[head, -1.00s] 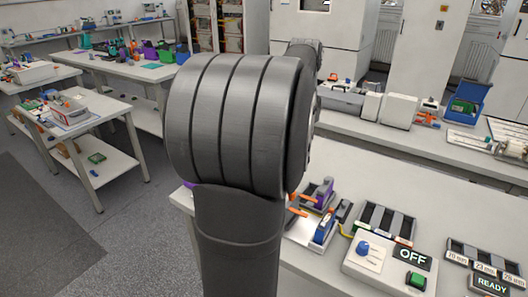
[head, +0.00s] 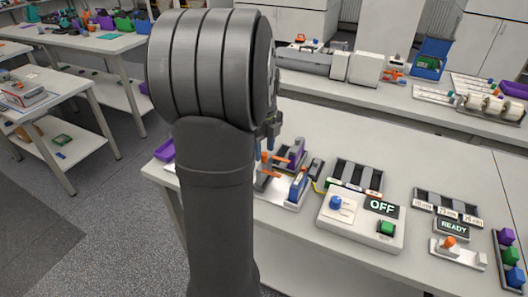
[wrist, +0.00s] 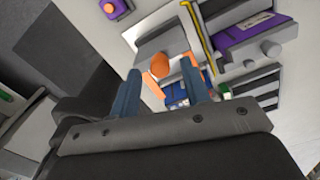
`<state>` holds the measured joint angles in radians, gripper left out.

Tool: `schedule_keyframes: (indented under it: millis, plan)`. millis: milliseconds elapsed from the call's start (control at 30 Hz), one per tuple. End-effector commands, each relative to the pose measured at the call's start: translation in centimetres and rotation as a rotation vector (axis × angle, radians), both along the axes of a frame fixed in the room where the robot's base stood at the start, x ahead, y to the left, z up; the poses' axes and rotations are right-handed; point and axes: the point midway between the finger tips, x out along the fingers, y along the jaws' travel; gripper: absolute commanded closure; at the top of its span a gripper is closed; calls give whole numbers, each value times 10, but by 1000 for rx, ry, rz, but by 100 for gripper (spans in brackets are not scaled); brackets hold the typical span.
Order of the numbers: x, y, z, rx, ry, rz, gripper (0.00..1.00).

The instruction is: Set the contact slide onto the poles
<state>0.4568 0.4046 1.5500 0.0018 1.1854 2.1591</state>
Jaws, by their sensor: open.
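The fixture stands on the bench in the head view, with a pale base (head: 292,205), a purple block (head: 297,153), a blue block (head: 298,187) and orange handles (head: 267,171). I cannot tell for sure which part is the contact slide, and the poles are not clearly visible. My gripper (wrist: 161,80) is open in the wrist view, its two blue-grey fingers apart. An orange knob (wrist: 160,62) on a grey block (wrist: 165,42) shows between and beyond the fingertips, and nothing is clearly gripped. My arm hides part of the fixture's left side in the head view.
Right of the fixture are a slotted black rack (head: 356,178), a control box (head: 350,231) reading OFF, and a size-labelled rack with a READY display (head: 452,230). A white block with an orange knob (head: 458,254) and a tray of coloured pieces (head: 511,258) stand farther right.

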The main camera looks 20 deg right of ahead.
Motion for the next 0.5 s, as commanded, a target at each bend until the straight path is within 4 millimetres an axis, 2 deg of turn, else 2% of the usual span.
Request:
schedule_keyframes:
  millis: [100, 200, 467, 500]
  plan:
    - [0, 0, -12, 1, 2, 0, 57]
    - [0, 0, -16, 1, 1, 0, 57]
    - [0, 0, -18, 0, 0, 0, 57]
    - [0, 0, -18, 0, 0, 0, 61]
